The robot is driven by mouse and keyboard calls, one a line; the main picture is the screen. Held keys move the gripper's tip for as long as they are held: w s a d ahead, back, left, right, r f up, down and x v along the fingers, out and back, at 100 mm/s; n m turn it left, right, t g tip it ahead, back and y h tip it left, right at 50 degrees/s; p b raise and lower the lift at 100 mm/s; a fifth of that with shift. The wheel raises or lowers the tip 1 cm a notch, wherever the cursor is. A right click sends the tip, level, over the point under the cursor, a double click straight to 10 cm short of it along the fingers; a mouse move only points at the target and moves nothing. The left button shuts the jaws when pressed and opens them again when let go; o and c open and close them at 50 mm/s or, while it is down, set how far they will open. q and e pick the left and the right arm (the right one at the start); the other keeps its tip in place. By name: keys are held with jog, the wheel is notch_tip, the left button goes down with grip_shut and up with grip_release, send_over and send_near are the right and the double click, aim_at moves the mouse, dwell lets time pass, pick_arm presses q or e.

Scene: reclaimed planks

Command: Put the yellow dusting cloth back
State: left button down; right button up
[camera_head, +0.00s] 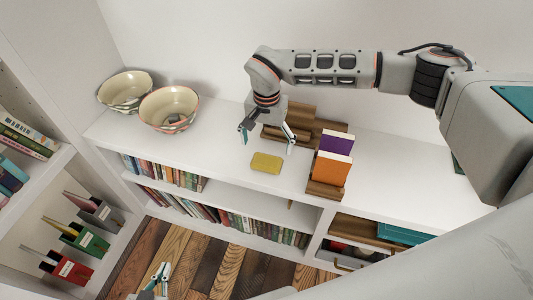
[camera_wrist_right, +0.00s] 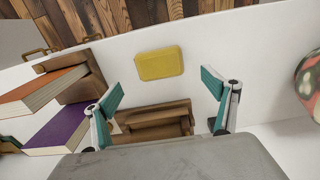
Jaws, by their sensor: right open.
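The yellow dusting cloth (camera_head: 266,162) lies flat as a small folded pad on the white shelf top, near its front edge. It also shows in the right wrist view (camera_wrist_right: 160,63), beyond my fingertips. My right gripper (camera_head: 268,142) is open and empty above the shelf top, behind the cloth and apart from it. In the wrist view its two teal-padded fingers (camera_wrist_right: 165,92) are wide apart. A stepped wooden holder (camera_head: 310,121) stands at the back, partly behind my right gripper; it also shows in the wrist view (camera_wrist_right: 155,108). My left gripper (camera_head: 157,277) shows only partly at the bottom edge, low over the floor.
Orange (camera_head: 332,168) and purple (camera_head: 337,142) books stand in a wooden rack right of the cloth. Two patterned bowls (camera_head: 168,105) (camera_head: 125,90) stand at the left. The shelf top between bowls and cloth is clear.

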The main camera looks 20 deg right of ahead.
jog(key=shift+r, duration=2.1)
